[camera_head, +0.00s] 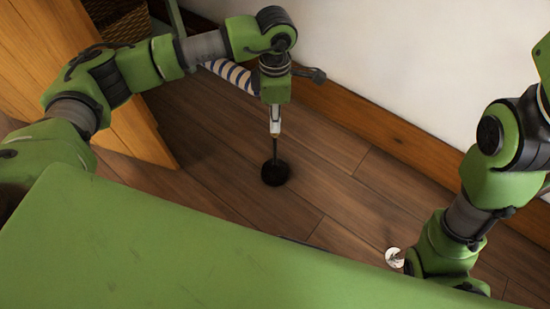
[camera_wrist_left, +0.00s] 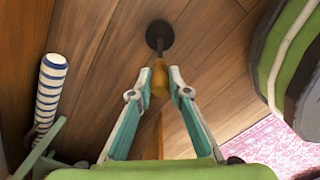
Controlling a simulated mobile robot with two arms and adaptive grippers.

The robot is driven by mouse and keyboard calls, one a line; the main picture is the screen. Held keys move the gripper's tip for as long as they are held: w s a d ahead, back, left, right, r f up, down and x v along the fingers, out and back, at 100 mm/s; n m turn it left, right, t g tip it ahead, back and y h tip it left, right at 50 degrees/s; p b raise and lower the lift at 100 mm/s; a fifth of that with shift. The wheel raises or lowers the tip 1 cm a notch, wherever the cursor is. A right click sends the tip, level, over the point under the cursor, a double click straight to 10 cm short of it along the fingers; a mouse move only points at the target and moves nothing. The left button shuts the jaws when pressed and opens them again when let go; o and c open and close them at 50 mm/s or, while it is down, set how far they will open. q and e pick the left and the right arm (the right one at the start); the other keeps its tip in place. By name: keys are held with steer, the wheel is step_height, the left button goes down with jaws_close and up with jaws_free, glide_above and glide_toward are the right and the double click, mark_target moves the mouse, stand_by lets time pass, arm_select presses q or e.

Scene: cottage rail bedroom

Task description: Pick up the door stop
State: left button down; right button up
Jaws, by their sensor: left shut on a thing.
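The door stop shows in the head view as a round black base (camera_head: 275,174) with a thin upright stem, on the wooden floor. My left gripper (camera_head: 275,128) points down over it and is shut on its upper end. In the left wrist view, the black base (camera_wrist_left: 159,36) lies beyond the fingertips, and its brown upper part (camera_wrist_left: 159,80) sits between the fingers of my left gripper (camera_wrist_left: 159,88). I cannot tell whether the base touches the floor. My right arm comes in at the right; its gripper is not visible.
A blue-and-white striped object (camera_head: 232,75) is beside my left wrist; it also shows in the left wrist view (camera_wrist_left: 50,90). A wooden baseboard (camera_head: 350,120) runs along the white wall. Wooden furniture (camera_head: 90,70) and a wicker basket (camera_head: 128,27) are at left.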

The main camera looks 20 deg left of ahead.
arm_select(q)
steer(key=shift+w+r, duration=0.1)
steer(key=shift+r, duration=0.15)
